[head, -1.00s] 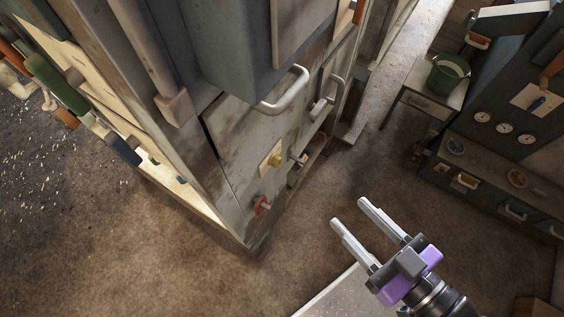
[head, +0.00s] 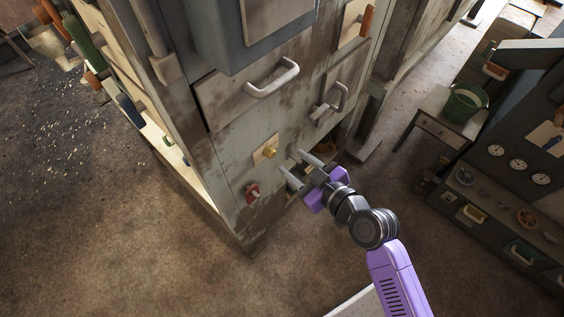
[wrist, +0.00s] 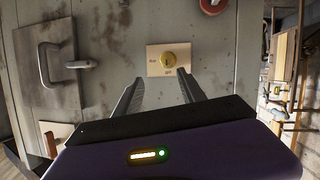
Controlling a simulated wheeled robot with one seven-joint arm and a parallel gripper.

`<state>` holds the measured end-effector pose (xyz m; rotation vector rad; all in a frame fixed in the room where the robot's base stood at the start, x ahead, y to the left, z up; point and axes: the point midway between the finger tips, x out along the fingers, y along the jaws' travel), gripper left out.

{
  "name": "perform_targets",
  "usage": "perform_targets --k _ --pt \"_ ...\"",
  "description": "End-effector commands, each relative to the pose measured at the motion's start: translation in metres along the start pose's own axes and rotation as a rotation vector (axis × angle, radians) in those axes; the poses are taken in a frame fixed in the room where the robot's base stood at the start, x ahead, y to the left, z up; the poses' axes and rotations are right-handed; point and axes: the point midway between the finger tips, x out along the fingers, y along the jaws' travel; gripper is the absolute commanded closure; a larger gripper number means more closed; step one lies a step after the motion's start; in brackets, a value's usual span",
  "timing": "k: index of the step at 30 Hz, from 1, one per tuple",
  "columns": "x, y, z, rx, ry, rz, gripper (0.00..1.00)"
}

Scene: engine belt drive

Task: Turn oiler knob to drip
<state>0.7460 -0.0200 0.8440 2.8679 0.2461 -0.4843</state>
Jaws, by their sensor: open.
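The oiler knob appears to be the yellow knob (head: 269,152) on a small cream plate low on the cabinet's front face. In the wrist view the yellow knob (wrist: 169,61) sits on its plate (wrist: 152,70), which carries small lettering that I cannot read for sure. My gripper (head: 294,164) is open and empty, just to the right of the knob in the head view. In the wrist view my gripper's two fingers (wrist: 160,74) point toward the plate, with the knob ahead and between their lines. The fingers appear apart from the knob.
A red knob (head: 252,192) sits below the yellow one; it also shows in the wrist view (wrist: 212,5). A pale handle (head: 273,80) and a grey latch handle (head: 334,102) stick out above. A green bucket (head: 463,102) stands on a side table. Brown floor is open in front.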

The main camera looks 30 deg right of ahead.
Motion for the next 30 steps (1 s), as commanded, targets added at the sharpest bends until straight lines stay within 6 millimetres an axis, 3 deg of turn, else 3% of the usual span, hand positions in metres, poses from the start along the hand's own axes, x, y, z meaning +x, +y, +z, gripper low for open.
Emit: perform_targets --k 7,21,30 --pt "0.004 -0.012 0.007 -0.094 -0.021 -0.048 0.52" --pt "0.067 -0.014 0.007 -0.095 -0.020 -0.045 0.52" --pt "0.077 -0.015 0.008 -0.095 -0.020 -0.045 0.52"
